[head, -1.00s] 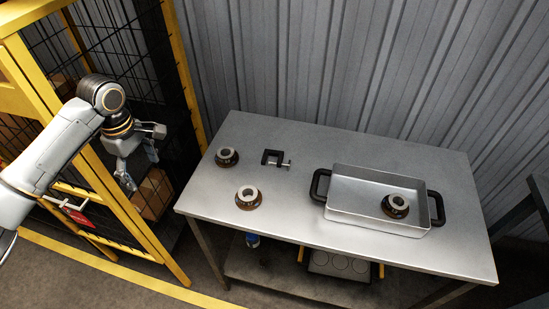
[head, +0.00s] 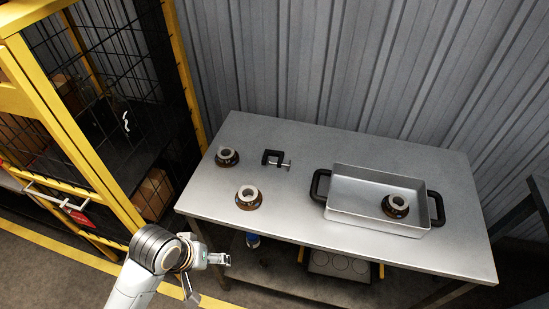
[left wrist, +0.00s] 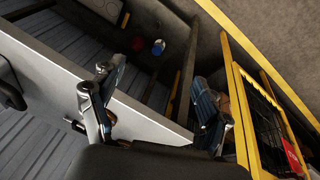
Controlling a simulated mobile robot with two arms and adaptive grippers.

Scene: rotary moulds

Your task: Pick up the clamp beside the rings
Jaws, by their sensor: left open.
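The black clamp (head: 272,157) with a metal screw lies on the metal table, toward its back left. One dark ring with a pale centre (head: 228,158) sits left of the clamp, and a second ring (head: 249,198) sits in front of it. My left gripper (head: 210,278) is open and empty, off the table's front left corner and well apart from the clamp. Its two spread fingers also show in the left wrist view (left wrist: 156,80). A dark shape by the left finger there is too unclear to name. My right gripper is not in view.
A metal tray (head: 345,212) with black handles stands on the right of the table (head: 310,145) and holds a third ring (head: 396,206). A yellow-framed mesh cage (head: 180,75) stands left of the table. The corrugated wall is behind.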

